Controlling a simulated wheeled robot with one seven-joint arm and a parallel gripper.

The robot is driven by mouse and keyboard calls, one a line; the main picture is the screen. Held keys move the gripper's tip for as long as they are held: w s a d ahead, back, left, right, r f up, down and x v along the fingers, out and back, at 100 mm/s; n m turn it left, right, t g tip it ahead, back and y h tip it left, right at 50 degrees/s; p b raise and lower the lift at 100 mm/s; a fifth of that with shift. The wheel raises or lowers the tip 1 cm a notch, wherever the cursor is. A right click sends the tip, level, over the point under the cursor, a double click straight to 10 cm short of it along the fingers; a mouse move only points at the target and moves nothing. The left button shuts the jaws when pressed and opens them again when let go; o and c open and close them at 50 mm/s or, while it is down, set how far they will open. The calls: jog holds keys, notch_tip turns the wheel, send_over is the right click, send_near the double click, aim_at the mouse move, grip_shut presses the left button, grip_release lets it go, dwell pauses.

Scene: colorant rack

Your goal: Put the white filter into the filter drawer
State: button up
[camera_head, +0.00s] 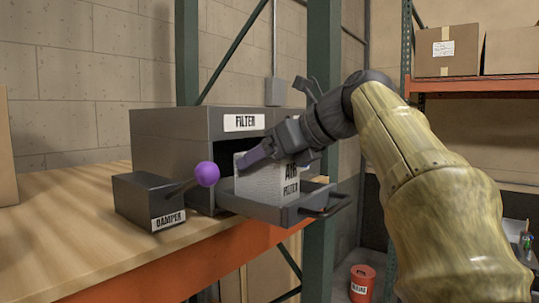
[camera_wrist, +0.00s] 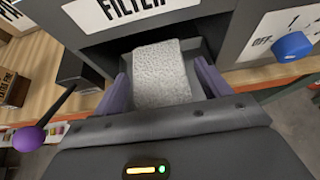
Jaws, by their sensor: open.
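The white filter (camera_head: 268,182), a pale textured block marked "AIR FILTER", stands in the pulled-out filter drawer (camera_head: 290,212) of the grey box labelled "FILTER" (camera_head: 165,137). The drawer has a dark front handle. My gripper (camera_head: 270,150) is at the filter's top, with one purple finger visible in the head view. In the wrist view the open fingers (camera_wrist: 163,88) lie on either side of the filter (camera_wrist: 162,75), with a gap visible at the right. The drawer's inner walls (camera_wrist: 205,62) show beyond it. Whether a finger touches the filter, I cannot tell.
A small box labelled "DAMPER" (camera_head: 148,202) with a purple-knobbed lever (camera_head: 207,173) stands left of the drawer. A blue knob (camera_wrist: 292,45) marked "OFF" is on the right in the wrist view. The wooden bench (camera_head: 60,235) is clear at the front left.

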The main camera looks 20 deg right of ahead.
jog(key=shift+r, duration=0.15)
jog(key=b+v, duration=0.1)
jog(key=v, duration=1.1)
dwell(1.1)
